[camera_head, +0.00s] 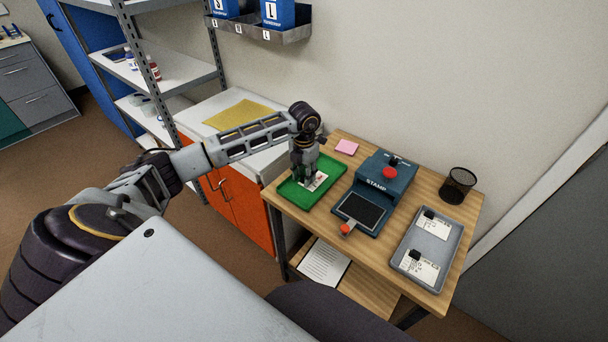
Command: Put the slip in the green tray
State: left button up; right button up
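The green tray (329,183) lies at the left end of the wooden table. A small white slip (317,182) with a reddish mark shows inside the tray, on its floor as far as I can see. My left gripper (307,179) points down over the tray, its fingers right beside the slip and hiding part of it. At this size I cannot tell whether the fingers are open, shut or touching the slip. My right gripper is not in view.
Right of the green tray stand the blue stamp machine (389,176) and a dark pad (361,211) with a red knob. A grey tray (446,231) holds white cards with black pieces. A black mesh cup (458,185) and pink notes (347,146) sit at the back.

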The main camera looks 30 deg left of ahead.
aim_at(304, 176)
pick_arm(q)
jog(key=shift+r, duration=0.65)
notch_tip(304, 176, up, 11)
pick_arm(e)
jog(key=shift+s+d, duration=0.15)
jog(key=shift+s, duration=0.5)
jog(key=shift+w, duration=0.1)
